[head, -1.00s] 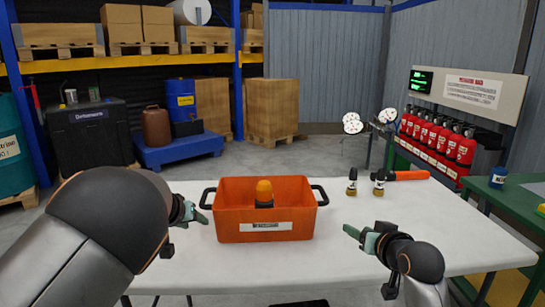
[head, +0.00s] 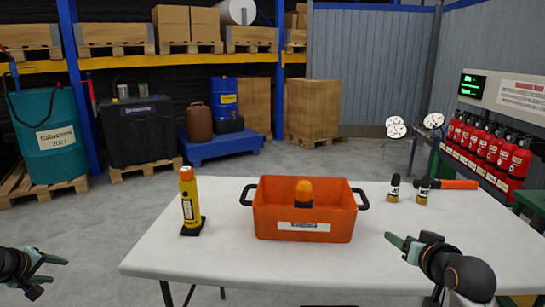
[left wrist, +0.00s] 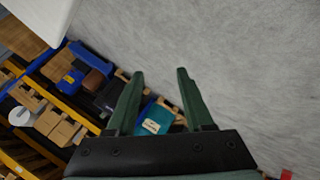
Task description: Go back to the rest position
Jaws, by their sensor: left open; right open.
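My left gripper (head: 50,268) is open and empty at the lower left of the head view, off the left side of the table. In the left wrist view its two fingers (left wrist: 160,100) are spread with nothing between them. My right gripper (head: 405,243) is open and empty over the right front part of the white table (head: 225,265). An orange crate (head: 262,222) stands on the table, with an orange-topped black object (head: 304,190) inside it; its lower part is hidden. A yellow lamp-like cylinder (head: 188,200) stands upright on a black base left of the crate.
A rack of red extinguishers (head: 490,147) stands at right. A teal drum (head: 50,135) and a blue platform (head: 222,147) are behind. Floor left of the table is clear.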

